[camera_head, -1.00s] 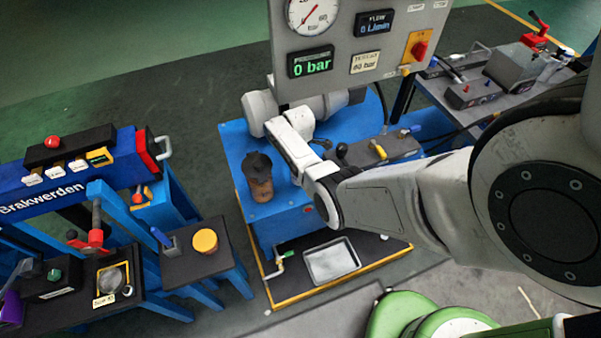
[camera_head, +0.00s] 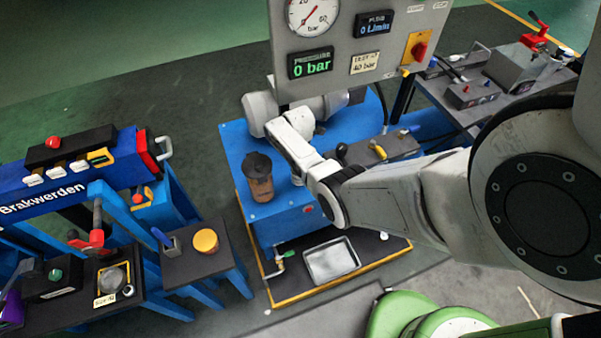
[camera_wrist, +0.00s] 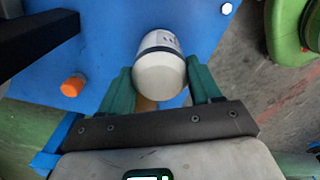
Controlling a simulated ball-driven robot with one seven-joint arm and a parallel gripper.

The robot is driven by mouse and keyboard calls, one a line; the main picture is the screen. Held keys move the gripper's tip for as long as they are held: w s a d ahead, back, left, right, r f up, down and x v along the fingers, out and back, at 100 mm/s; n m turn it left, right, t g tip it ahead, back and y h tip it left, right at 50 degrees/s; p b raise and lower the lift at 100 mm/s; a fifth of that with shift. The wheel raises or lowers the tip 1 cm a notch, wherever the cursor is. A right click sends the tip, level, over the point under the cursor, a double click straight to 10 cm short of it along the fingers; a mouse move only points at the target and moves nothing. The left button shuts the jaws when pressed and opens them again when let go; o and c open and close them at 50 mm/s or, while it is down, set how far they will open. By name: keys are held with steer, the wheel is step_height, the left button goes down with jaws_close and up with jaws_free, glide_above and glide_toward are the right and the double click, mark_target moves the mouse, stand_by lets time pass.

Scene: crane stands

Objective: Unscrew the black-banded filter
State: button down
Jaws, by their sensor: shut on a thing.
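The black-banded filter (camera_wrist: 160,68) is a white canister with a dark band near its upper end. It shows in the wrist view, against a blue surface. My gripper (camera_wrist: 160,88) has a green finger on each side of it and is shut on it. In the head view my arm reaches over the blue hydraulic unit (camera_head: 232,142). My own arm and the gauge panel hide the fingers and the filter there.
A brown canister with a dark top (camera_head: 259,185) stands on the blue unit. A metal tray (camera_head: 331,260) lies in front. An orange cap (camera_wrist: 73,86) is left of the filter.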

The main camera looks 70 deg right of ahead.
steer(key=shift+n, duration=0.8)
steer(key=shift+c, duration=0.7)
jaws_free()
steer(key=shift+c, duration=0.7)
